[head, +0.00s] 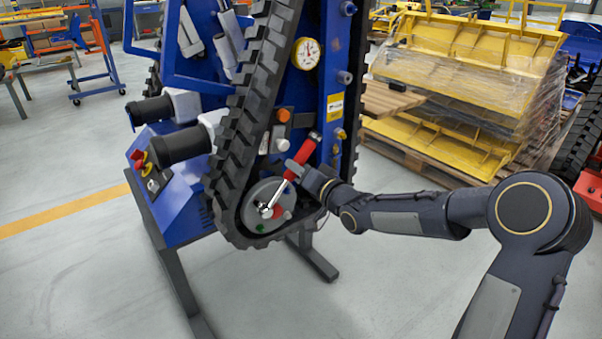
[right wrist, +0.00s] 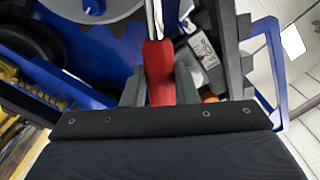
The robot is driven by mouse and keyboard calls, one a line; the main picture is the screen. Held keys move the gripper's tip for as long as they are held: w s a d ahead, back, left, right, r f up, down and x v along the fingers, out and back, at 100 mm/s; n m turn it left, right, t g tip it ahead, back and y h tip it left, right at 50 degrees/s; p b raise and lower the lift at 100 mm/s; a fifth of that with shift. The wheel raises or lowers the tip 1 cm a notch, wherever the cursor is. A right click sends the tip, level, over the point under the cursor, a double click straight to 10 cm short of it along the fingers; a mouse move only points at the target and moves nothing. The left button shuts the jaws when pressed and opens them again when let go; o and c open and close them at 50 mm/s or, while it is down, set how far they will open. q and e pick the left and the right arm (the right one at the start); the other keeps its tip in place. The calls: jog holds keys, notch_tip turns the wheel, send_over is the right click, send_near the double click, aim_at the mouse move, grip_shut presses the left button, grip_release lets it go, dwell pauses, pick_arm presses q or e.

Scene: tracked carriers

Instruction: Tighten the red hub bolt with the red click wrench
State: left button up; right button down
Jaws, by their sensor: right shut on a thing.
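The red click wrench has a red handle (head: 305,150) and a silver shaft that slants down to the left. My right gripper (head: 295,171) is shut on the handle. The handle (right wrist: 159,72) also shows between the fingers in the right wrist view. The wrench's silver head lies over the face of the grey round hub (head: 252,213), at the bottom of the black track. The red hub bolt (head: 278,211) shows as a red patch just right of the wrench head. I cannot tell whether the head sits on it. My left gripper is not in view.
A green bolt (head: 261,228) sits low on the hub. The black track (head: 228,150) curves around the hub. A round gauge (head: 307,53) and an orange knob (head: 283,115) are on the blue carrier above. A pallet of yellow parts (head: 470,50) stands behind right. The floor in front is clear.

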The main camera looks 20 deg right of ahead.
jog(key=a+r+n+b, duration=0.1)
jog(key=a+n+b, duration=0.1)
jog(key=s+a+r+n+b, duration=0.1)
jog(key=a+r+n+b, duration=0.1)
jog(key=shift+s, duration=0.2)
dwell(0.9)
jog(key=shift+w+d+f+m+p, duration=0.2)
jog(key=shift+d+f+m+p, duration=0.2)
jog(key=shift+d+m, duration=0.15)
jog(key=shift+d, duration=0.1)
